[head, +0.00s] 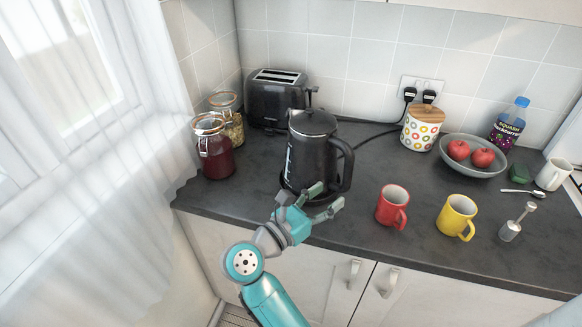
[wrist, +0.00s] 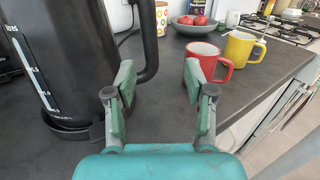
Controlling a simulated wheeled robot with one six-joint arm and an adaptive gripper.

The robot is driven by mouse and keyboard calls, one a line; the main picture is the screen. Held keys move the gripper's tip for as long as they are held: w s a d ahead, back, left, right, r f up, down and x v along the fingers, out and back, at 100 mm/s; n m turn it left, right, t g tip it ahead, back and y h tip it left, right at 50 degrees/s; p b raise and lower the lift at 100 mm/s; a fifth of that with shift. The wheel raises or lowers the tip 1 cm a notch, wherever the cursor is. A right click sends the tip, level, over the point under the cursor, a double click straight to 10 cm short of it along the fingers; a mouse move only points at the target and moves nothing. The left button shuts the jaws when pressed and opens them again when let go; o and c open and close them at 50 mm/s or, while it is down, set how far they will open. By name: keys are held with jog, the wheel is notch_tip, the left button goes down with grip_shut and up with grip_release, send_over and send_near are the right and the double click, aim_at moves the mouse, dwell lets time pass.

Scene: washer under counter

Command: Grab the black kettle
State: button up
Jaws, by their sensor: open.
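The black kettle (head: 312,150) stands upright on its base on the dark counter, with its handle on the right side. In the wrist view the kettle (wrist: 70,60) fills the left side, and its handle (wrist: 149,45) curves down just beyond the left finger. My gripper (head: 328,196) is open and empty in front of the kettle, low beside the handle. In the wrist view my gripper (wrist: 165,95) has its fingers apart, with bare counter and the red mug beyond between and behind them. I cannot tell whether a finger touches the kettle.
A red mug (head: 392,205) and a yellow mug (head: 457,216) stand right of my gripper. A black toaster (head: 276,98) and glass jars (head: 214,146) stand behind and left of the kettle. A patterned canister (head: 421,128) and a fruit bowl (head: 473,167) are farther back.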

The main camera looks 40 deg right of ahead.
aim_at(345, 177)
jog(key=shift+y, duration=0.3)
jog(key=shift+w+d, duration=0.4)
jog(key=shift+d, duration=1.15)
jog(key=shift+w+d, duration=0.45)
jog(key=shift+d, duration=1.15)
jog(key=shift+w+d, duration=0.4)
jog(key=shift+d, duration=1.15)
grip_shut()
jog(key=shift+m, duration=0.3)
